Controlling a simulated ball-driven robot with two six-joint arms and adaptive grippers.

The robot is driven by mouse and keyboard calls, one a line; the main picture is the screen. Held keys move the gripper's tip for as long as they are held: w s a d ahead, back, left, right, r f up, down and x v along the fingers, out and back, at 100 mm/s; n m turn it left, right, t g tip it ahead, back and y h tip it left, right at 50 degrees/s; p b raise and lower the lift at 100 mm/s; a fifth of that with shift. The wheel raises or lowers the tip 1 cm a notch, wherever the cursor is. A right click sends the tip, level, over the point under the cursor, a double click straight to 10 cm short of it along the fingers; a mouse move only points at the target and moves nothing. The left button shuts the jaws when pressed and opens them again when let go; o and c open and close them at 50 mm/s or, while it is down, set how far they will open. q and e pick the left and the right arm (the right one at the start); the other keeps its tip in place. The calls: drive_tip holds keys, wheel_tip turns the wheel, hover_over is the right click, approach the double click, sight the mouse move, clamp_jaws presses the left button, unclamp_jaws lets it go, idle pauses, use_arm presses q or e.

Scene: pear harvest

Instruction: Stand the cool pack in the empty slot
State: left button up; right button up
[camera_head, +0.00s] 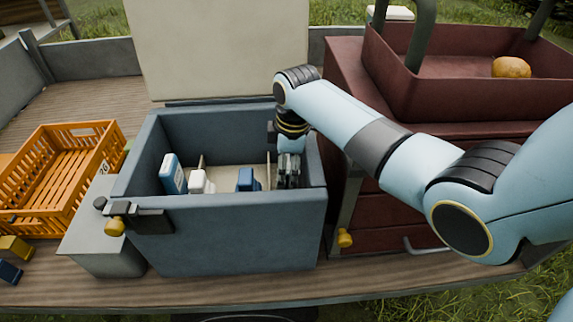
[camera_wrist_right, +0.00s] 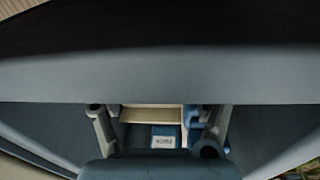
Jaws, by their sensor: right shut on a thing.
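The grey-blue cool box (camera_head: 235,232) stands open on the wooden deck. Inside it, a blue-and-white pack (camera_head: 173,176) leans at the left, a white item (camera_head: 200,181) is beside it, and a blue pack (camera_head: 247,180) stands right of the middle. Pale dividers (camera_head: 268,170) part the slots. My right gripper (camera_head: 288,172) is down in the right end of the box, shut on a pack that its fingers mostly hide. In the right wrist view a blue pack with a white label (camera_wrist_right: 164,138) shows between the fingers (camera_wrist_right: 160,142). My left gripper is out of view.
An orange crate (camera_head: 30,205) stands left of the box, with a grey block (camera_head: 98,235) between them. A dark red cabinet with a tray (camera_head: 455,95) holding a round yellow fruit (camera_head: 511,67) is close on the right. A pale panel (camera_head: 220,50) rises behind.

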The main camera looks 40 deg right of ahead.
drive_tip(key=o, duration=1.4)
drive_tip(key=shift+f, duration=0.1)
drive_tip(key=shift+c, duration=0.2)
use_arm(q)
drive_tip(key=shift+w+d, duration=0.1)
use_arm(e)
drive_tip(key=o, duration=0.4)
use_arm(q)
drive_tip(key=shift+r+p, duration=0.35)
use_arm(e)
drive_tip(key=r, duration=0.4)
drive_tip(key=s+r, duration=0.1)
drive_tip(key=r, duration=0.7)
drive_tip(key=shift+s+d+r, duration=0.1)
drive_tip(key=shift+s+r, duration=0.05)
drive_tip(key=shift+s, duration=0.1)
